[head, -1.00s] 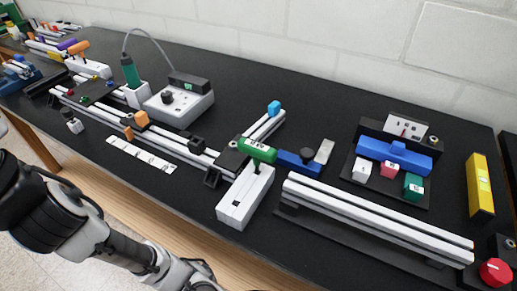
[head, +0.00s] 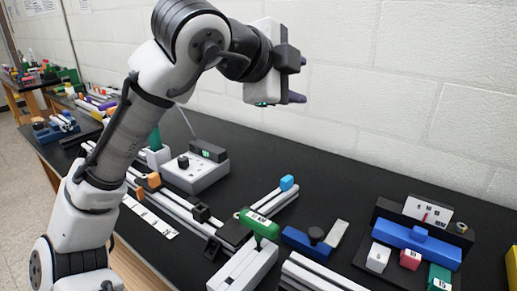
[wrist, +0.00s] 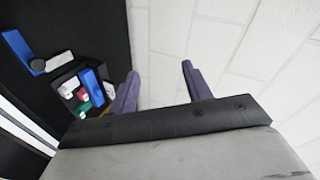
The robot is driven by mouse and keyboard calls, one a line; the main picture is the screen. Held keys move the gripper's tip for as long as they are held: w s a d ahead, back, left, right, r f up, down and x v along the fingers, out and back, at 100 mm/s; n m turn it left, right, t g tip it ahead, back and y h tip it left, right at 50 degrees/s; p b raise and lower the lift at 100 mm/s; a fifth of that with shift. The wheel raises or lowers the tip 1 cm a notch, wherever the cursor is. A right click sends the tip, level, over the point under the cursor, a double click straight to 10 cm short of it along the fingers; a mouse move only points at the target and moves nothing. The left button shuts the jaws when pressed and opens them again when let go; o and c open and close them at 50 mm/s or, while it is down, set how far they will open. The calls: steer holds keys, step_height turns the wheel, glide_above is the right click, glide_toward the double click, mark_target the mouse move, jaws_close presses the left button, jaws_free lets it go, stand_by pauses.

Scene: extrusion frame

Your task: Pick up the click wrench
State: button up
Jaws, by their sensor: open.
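The likely click wrench is a T-shaped tool with a labelled green handle (head: 260,224). It stands in a white block (head: 243,268) on the black bench in the head view; its label is too small to read, so I cannot be sure of its name. My gripper (head: 300,80) is high above the bench, in front of the white wall, well above and apart from the green tool. Its purple fingers are spread and empty in the wrist view (wrist: 158,80). The green tool does not show in the wrist view.
A blue clamp with a black knob (head: 309,242) lies right of the green tool. Further right is a fixture with a blue bar (head: 416,245) and small coloured blocks. Bench space behind is clear.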

step_height(320, 180, down, 9)
steer(key=s+a+m+g+y, duration=0.1)
steer(key=s+g+y, duration=0.1)
steer(key=g+y, duration=0.3)
steer(key=m+g+y+b, duration=0.1)
steer(key=m+g+y, duration=0.1)
steer(key=g+y, duration=0.25)
glide_above(259, 218)
step_height(259, 218, down, 4)
steer(key=shift+g+h, duration=0.25)
step_height(259, 218, down, 8)
steer(key=shift+s+r+b, duration=0.1)
steer(key=shift+r+b, duration=0.05)
steer(key=shift+b, duration=0.45)
steer(key=shift+f, duration=2.9)
steer(key=c, duration=1.1)
steer(key=shift+o, duration=0.2)
step_height(259, 218, up, 10)
steer(key=shift+r, duration=0.1)
steer(key=o, duration=0.5)
steer(key=shift+c, duration=0.2)
jaws_close()
step_height(259, 218, up, 6)
steer(key=p, duration=0.9)
steer(key=shift+r+p, duration=0.25)
steer(key=shift+p, duration=0.1)
